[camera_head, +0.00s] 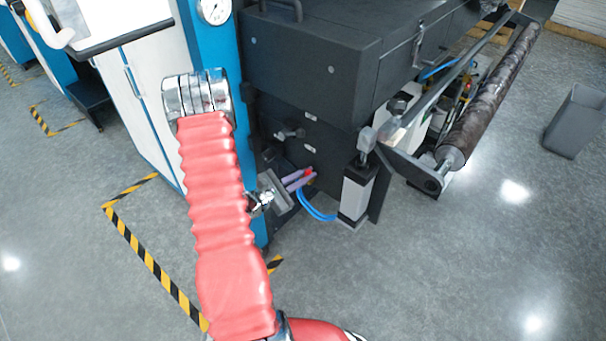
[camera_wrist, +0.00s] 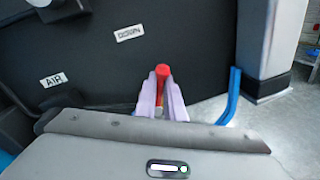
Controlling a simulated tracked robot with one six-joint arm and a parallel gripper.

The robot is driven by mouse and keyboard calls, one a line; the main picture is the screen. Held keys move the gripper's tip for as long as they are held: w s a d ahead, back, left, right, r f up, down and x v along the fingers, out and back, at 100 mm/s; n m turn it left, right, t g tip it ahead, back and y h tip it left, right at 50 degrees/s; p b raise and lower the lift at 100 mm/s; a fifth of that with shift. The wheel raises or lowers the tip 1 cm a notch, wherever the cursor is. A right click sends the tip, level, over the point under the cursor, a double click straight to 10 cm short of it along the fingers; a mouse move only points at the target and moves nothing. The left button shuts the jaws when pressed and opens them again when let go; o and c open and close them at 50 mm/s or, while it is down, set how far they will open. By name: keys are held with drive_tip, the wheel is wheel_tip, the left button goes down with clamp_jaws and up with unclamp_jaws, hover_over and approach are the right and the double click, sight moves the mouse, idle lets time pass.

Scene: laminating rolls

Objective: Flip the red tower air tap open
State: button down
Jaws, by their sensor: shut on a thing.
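The red air tap (camera_wrist: 162,72) shows in the wrist view as a small red handle in front of the dark machine panel. My gripper (camera_wrist: 161,86) has its two pale lilac fingers on either side of it and is shut on it. The fingers hide part of the tap. In the head view the red tip of the tap (camera_head: 309,170) shows at the ends of my gripper's fingers (camera_head: 301,178), low beside the machine. Whether the tap stands open or closed cannot be told.
White labels reading AIR (camera_wrist: 54,80) and DOWN (camera_wrist: 129,33) are on the dark panel (camera_wrist: 205,40). Blue hoses (camera_head: 318,211) run close by. A black and white upright cylinder (camera_head: 355,195) stands to the right. A dark roller (camera_head: 490,95) juts out further right. The front floor is clear.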

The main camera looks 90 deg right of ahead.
drive_tip(key=shift+r, duration=0.1)
drive_tip(key=c, duration=1.8)
unclamp_jaws()
drive_tip(key=shift+c, duration=0.2)
drive_tip(key=f+v, duration=0.1)
drive_tip(key=v, duration=1.2)
drive_tip(key=shift+w+a+r, duration=0.25)
drive_tip(key=shift+w+r, duration=0.05)
drive_tip(key=shift+r, duration=0.2)
